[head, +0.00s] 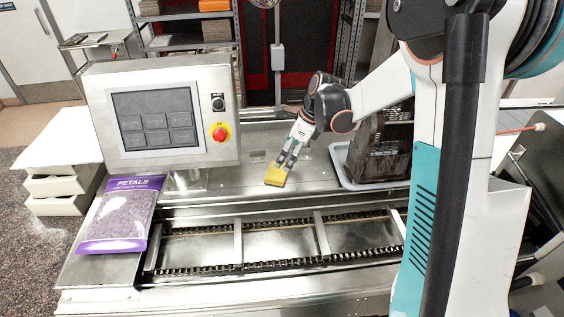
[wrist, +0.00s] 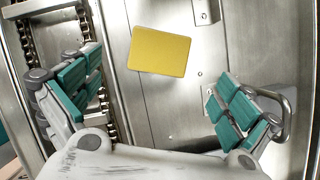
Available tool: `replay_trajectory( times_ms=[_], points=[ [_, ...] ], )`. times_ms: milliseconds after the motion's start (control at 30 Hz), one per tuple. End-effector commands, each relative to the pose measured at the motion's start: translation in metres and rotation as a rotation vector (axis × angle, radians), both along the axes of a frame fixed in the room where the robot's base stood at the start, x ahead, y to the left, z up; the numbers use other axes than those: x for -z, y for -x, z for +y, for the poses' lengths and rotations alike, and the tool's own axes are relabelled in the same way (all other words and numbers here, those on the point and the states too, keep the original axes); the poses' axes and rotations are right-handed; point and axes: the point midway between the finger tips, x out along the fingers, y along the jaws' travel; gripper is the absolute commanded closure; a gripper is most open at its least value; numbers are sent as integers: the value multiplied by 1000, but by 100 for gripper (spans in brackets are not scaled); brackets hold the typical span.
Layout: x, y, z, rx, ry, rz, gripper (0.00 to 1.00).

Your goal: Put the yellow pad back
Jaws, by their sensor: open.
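The yellow pad (head: 275,175) lies on the steel top of the machine, behind the chain conveyor, in the head view. In the wrist view the yellow pad (wrist: 159,51) lies flat on bare steel, ahead of the fingers and between their lines. My gripper (head: 285,160) is just above and behind the pad in the head view, pointing down at it. In the wrist view my gripper (wrist: 165,98) has its two teal-padded fingers spread wide with nothing between them. Whether a fingertip touches the pad cannot be told from the head view.
A control panel (head: 160,117) with a red stop button stands at left. A purple petals bag (head: 122,215) lies at front left. A grey tray (head: 345,172) with dark bags stands right of the pad. The chain conveyor (head: 275,250) runs along the front.

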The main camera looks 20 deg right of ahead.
Motion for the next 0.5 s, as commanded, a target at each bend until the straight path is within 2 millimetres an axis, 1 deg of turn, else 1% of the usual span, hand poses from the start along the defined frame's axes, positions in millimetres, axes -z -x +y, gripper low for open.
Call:
replay_trajectory(
  times_ms=[33, 200, 333, 500],
  points=[
    [-10, 2, -4, 1, 0, 0, 2],
    [-32, 7, -11, 0, 0, 0, 2],
    [-40, 9, -14, 0, 0, 0, 2],
    [-42, 10, -15, 0, 0, 0, 2]
  ],
)
